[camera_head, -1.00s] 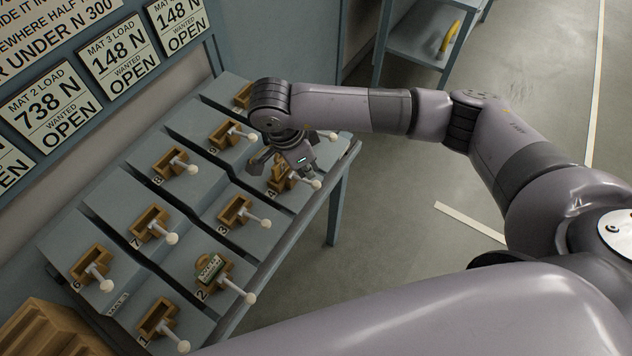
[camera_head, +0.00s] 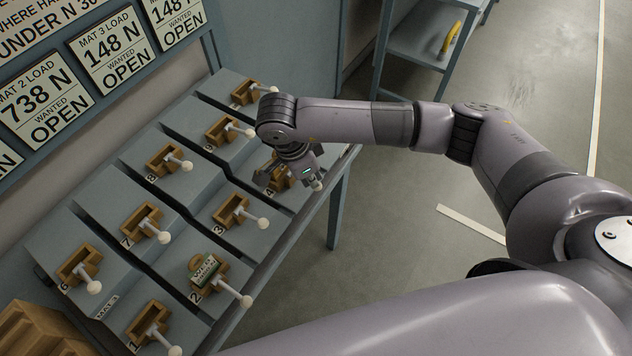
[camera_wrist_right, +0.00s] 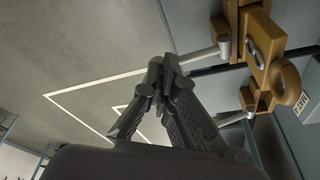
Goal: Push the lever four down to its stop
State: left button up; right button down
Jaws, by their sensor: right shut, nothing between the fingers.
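Lever four's white knob (camera_head: 317,186) sticks out from its wooden housing (camera_head: 279,178), marked 4, in the head view. My right gripper (camera_head: 311,178) is over this station, close to the knob; the arm and gripper hide part of the housing and rod. I cannot tell in the head view whether it touches the knob. In the right wrist view the gripper (camera_wrist_right: 165,78) is shut and empty, its fingertips left of two pale rods beside wooden housings (camera_wrist_right: 262,50). I cannot tell which rod is lever four's. My left gripper is not in view.
Neighbouring levers three (camera_head: 262,223) and two (camera_head: 245,301) stand along the same front row. A back row holds several more. A tag hangs on station two (camera_head: 206,270). A blue shelf (camera_head: 418,45) stands behind; the floor to the right is clear.

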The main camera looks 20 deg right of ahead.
jog(key=shift+a+b+x, duration=0.15)
jog(key=shift+b+x, duration=0.25)
jog(key=shift+x, duration=0.2)
jog(key=shift+a+b+x, duration=0.15)
jog(key=shift+b+x, duration=0.2)
jog(key=shift+x, duration=0.2)
jog(key=shift+r+p, duration=0.2)
jog(key=shift+p, duration=0.1)
jog(key=shift+a+r+b, duration=0.15)
jog(key=shift+a+b, duration=0.05)
jog(key=shift+a, duration=0.35)
jog(key=shift+a+r+b, duration=0.15)
jog(key=shift+a+b, duration=0.05)
jog(key=shift+a, duration=0.4)
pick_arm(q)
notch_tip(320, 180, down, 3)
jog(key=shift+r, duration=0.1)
pick_arm(e)
jog(key=shift+s+a+r, duration=0.1)
jog(key=shift+a+r, duration=0.1)
jog(key=shift+a, duration=0.25)
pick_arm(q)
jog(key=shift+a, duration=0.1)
pick_arm(e)
jog(key=shift+r, duration=0.2)
jog(key=v, duration=1.1)
jog(key=shift+r, duration=0.35)
jog(key=shift+a, duration=0.15)
